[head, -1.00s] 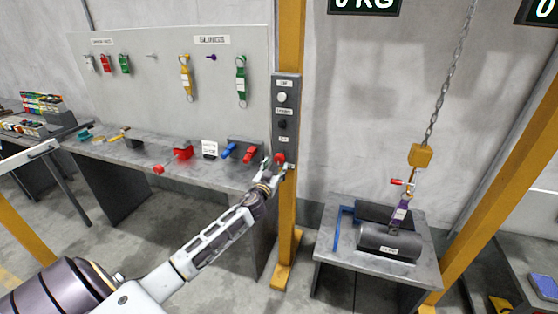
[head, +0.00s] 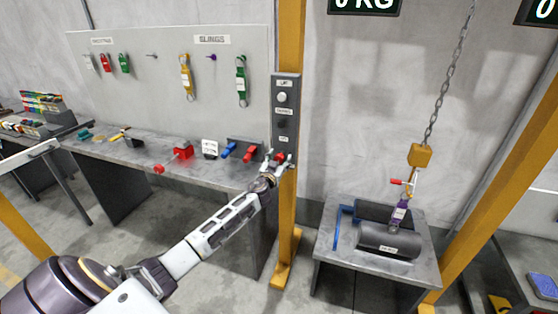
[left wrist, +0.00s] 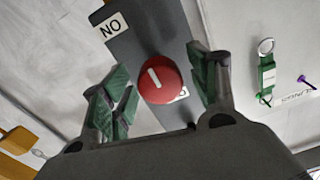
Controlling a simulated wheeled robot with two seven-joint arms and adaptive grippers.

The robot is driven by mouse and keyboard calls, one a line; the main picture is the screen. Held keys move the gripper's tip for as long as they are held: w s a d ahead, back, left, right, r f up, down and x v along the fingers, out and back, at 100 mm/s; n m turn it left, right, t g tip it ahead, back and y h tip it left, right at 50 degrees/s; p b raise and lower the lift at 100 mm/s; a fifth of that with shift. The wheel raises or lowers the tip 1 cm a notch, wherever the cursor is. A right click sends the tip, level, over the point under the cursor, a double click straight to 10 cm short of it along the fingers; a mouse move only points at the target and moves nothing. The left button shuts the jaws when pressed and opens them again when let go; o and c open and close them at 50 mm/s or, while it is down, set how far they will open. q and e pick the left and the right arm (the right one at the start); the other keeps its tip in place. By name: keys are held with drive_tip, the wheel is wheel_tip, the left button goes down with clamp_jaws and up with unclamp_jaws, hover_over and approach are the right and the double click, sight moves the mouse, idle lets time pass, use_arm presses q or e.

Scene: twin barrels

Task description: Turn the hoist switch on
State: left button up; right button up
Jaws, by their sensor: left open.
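A grey control box (head: 285,110) is mounted on a yellow post. The red round switch knob (head: 281,157) is at its lower end. In the left wrist view the red knob (left wrist: 160,79) has a white line on its face. An ON label (left wrist: 110,27), seen inverted, is on the box, and a second label is partly hidden by the knob. My left gripper (head: 280,160) is at the knob, fingers open. In the left wrist view its fingers (left wrist: 165,92) stand on either side of the knob, with visible gaps. My right gripper is out of view.
Above the knob are a black knob (head: 282,123) and a white button (head: 282,97). A workbench (head: 130,152) with tools lies left. To the right, a chain hook (head: 420,156) hangs over a dark cylinder (head: 388,240) on a small table (head: 330,250).

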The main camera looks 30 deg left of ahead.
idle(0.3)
use_arm(q)
drive_tip(key=c, duration=1)
